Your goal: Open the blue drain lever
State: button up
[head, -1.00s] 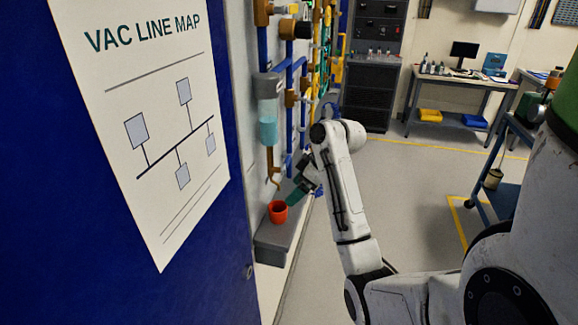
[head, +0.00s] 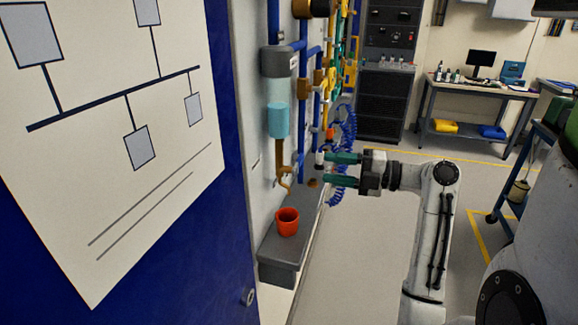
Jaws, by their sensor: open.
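I cannot make out a separate blue drain lever; blue pipes (head: 301,125) run up the wall on the left. A glass vessel with light blue contents (head: 278,119) hangs there under a grey cap (head: 277,63). A brown hooked drain spout (head: 282,165) comes down below it, above a red cup (head: 287,222). My gripper (head: 329,169) points left toward the wall, to the right of the spout and higher than the cup. Its two teal fingers are apart, with no object clearly held. A small white-tipped part of the pipework shows close to the upper fingertip.
The red cup stands upright on a grey ledge (head: 271,262). A coiled blue hose (head: 346,128) hangs just behind my gripper. Open floor (head: 345,260) lies between ledge and arm; a blue cart (head: 528,180) stands right.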

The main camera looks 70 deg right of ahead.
aim_at(302, 162)
jog(key=shift+n, duration=0.3)
jog(key=w+p, duration=0.1)
jog(key=w, duration=0.2)
jog(key=w+p, duration=0.1)
jog(key=w, duration=0.2)
jog(key=w+p, duration=0.1)
jog(key=w, duration=0.2)
jog(key=shift+w+a+r, duration=0.1)
jog(key=shift+a+r, duration=0.25)
jog(key=shift+a, duration=0.05)
jog(key=shift+w+f, duration=0.1)
jog(key=shift+w, duration=0.55)
jog(key=shift+c, duration=0.2)
grip_shut()
